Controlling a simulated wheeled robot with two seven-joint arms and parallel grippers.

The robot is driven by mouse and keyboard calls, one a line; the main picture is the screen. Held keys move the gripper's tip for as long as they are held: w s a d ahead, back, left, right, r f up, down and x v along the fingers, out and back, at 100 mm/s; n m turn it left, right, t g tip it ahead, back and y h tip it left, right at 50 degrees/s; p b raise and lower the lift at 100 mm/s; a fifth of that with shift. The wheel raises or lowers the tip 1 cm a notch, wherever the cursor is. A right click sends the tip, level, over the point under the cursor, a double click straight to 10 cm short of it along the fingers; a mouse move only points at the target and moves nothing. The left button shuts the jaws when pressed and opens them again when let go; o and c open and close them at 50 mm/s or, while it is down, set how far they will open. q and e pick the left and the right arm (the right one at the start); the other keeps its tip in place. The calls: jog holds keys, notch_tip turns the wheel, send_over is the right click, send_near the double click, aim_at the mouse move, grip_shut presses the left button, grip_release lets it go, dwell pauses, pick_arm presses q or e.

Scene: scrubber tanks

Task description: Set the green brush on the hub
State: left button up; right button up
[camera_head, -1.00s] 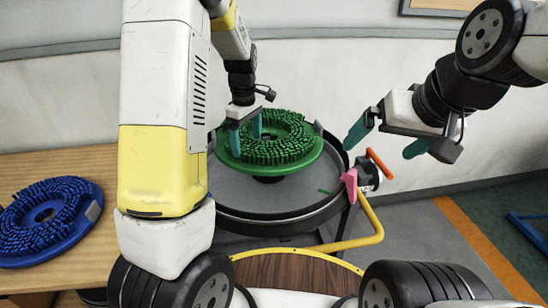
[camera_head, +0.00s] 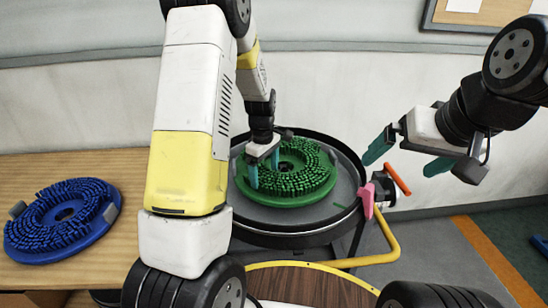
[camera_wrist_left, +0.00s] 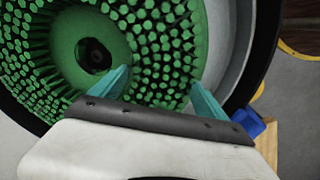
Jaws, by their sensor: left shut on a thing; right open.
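The green brush (camera_head: 313,183), a round disc with green bristles facing up, sits low inside the round grey drum (camera_head: 352,183), looking nearly level. My left gripper (camera_head: 265,168) is shut on the brush's bristle ring, on its left side. In the left wrist view the brush (camera_wrist_left: 165,50) fills the upper part, with a dark centre opening, and the left gripper's teal fingers (camera_wrist_left: 162,91) lie over the bristles. The hub is hidden under the brush, so I cannot tell whether they touch. My right gripper (camera_head: 408,156) is open and empty, right of the drum.
A blue brush (camera_head: 62,218) lies on the wooden table (camera_head: 115,168) at the left. A pink clamp (camera_head: 367,200) and an orange handle (camera_head: 398,179) sit at the drum's right edge. A yellow tube (camera_head: 380,257) bends below them. The wall stands close behind the drum.

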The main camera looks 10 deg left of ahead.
pick_arm(q)
jog(key=shift+w+f, duration=0.15)
jog(key=shift+f, duration=1.55)
jog(key=o, duration=1.9)
jog(key=shift+f, duration=0.1)
jog(key=s+r+m+t, duration=0.1)
jog(key=s+r, duration=0.1)
jog(key=r, duration=0.7)
jog(key=s+r+m, duration=0.2)
jog(key=s+r, duration=0.1)
jog(key=r, duration=0.7)
jog(key=s+r+m+t, duration=0.1)
jog(key=s+r+m, duration=0.2)
jog(key=s, duration=0.3)
jog(key=s+d+r+m+t+h, duration=0.1)
jog(key=s+r+m+t, duration=0.1)
jog(key=s, duration=0.5)
jog(key=s+d+r+m+t+h, duration=0.1)
jog(key=s+r+m, duration=0.3)
jog(key=s+m, duration=0.1)
jog(key=shift+s+d+r+m+t, duration=0.1)
jog(key=shift+s+r+m+t, duration=0.25)
jog(key=shift+s, duration=0.4)
